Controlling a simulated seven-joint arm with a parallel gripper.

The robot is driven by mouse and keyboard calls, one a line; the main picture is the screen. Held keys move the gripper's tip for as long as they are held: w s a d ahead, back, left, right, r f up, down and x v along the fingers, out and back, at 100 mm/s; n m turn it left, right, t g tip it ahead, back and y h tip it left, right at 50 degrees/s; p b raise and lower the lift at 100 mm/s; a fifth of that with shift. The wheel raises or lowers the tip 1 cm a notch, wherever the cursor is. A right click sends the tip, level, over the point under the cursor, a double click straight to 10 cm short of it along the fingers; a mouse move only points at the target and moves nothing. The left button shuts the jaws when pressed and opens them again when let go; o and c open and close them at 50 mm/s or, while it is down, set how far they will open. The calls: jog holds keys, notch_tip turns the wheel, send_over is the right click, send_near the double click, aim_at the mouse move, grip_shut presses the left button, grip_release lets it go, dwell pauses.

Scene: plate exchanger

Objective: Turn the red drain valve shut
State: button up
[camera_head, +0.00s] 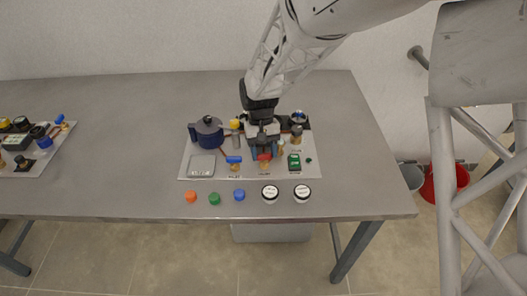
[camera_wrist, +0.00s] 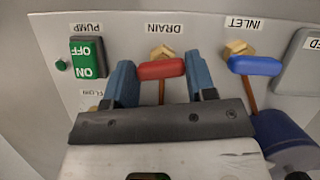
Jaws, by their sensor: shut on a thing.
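The red drain valve handle (camera_wrist: 161,70) lies crosswise under the DRAIN label in the wrist view, in front of its brass fitting (camera_wrist: 162,52). A copper pipe runs from under it toward my wrist. My gripper (camera_wrist: 161,82) has one blue finger at each end of the handle and is shut on it lengthwise. In the head view my gripper (camera_head: 264,148) reaches down from above, and a bit of the red handle (camera_head: 264,157) shows at its fingers. The exact contact at the handle ends is hard to see.
The blue inlet valve (camera_wrist: 255,66) is right of the drain valve in the wrist view. The green pump switch (camera_wrist: 87,58) is close on the left. In the head view a blue pot (camera_head: 206,133) stands on the panel (camera_head: 196,148), and several caps lie in front.

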jog(key=shift+m+y, duration=0.4)
jog(key=shift+m, duration=0.7)
jog(key=o, duration=0.9)
jog(key=shift+o, duration=0.2)
jog(key=shift+r, duration=0.1)
jog(key=v, duration=0.7)
jog(key=shift+r, duration=0.3)
jog(key=shift+w+d, duration=0.1)
jog(key=shift+w, duration=0.05)
